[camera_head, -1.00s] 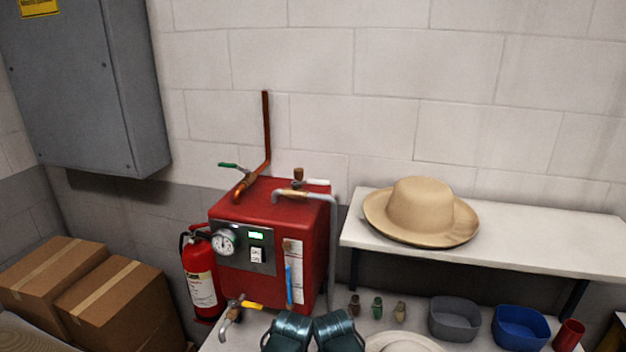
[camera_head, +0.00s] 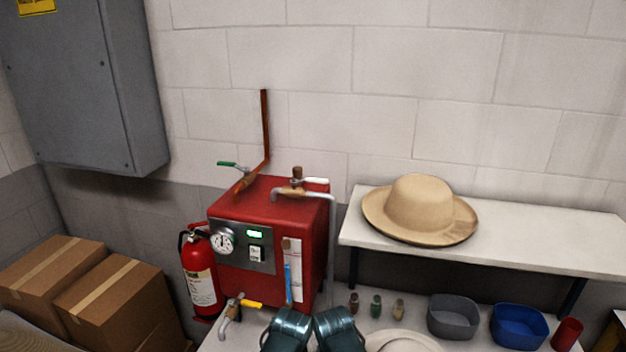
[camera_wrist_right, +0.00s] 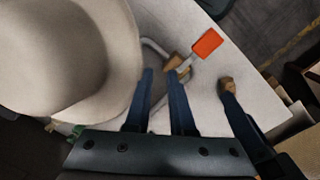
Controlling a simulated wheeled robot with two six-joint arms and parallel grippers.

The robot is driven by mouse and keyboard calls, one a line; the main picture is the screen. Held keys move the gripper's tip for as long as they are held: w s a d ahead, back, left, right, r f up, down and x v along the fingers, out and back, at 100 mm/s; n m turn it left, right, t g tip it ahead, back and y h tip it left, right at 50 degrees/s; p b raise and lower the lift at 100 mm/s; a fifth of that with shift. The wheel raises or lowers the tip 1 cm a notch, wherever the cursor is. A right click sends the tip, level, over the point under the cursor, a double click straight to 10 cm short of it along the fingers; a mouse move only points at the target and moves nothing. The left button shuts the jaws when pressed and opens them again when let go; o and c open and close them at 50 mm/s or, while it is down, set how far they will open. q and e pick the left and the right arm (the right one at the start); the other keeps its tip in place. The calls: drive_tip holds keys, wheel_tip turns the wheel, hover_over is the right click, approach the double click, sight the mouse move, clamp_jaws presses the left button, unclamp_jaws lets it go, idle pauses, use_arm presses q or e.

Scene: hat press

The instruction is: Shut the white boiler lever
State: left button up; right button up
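The white boiler lever (camera_head: 316,181) sits on a brass valve at the top right of the red boiler (camera_head: 300,215). It lies roughly level and points right, above a grey pipe that bends down. My left gripper (camera_head: 287,330) and right gripper (camera_head: 340,328) show only as dark teal housings at the bottom edge of the head view, well below the lever; their fingers are hidden there. In the right wrist view, my right gripper (camera_wrist_right: 162,75) has two dark blue fingers with an empty gap between them. The white lever is not visible in that view.
A green lever (camera_head: 227,165) and a yellow lever (camera_head: 250,304) are also on the boiler. A fire extinguisher (camera_head: 201,275) stands left. A tan hat (camera_head: 420,210) rests on the shelf (camera_head: 560,240). The wrist view shows a pale hat (camera_wrist_right: 65,55) and a red-handled valve (camera_wrist_right: 207,43).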

drive_tip(key=shift+o, duration=1.2)
drive_tip(key=w+a+r+m+y+p, duration=0.2)
drive_tip(key=w+a+r+y+p, duration=0.2)
drive_tip(key=w+r+y, duration=0.1)
drive_tip(key=shift+w+a+r+t+y, duration=0.35)
drive_tip(key=shift+w+r, duration=0.4)
drive_tip(key=shift+w, duration=0.4)
drive_tip(key=m+t+y+p, duration=0.9)
drive_tip(key=t+y, duration=0.1)
drive_tip(key=t, duration=0.1)
approach(324, 183)
drive_tip(key=shift+g, duration=0.25)
drive_tip(key=x, duration=1.2)
drive_tip(key=shift+w+a+r, duration=0.1)
drive_tip(key=shift+w, duration=0.15)
clamp_jaws()
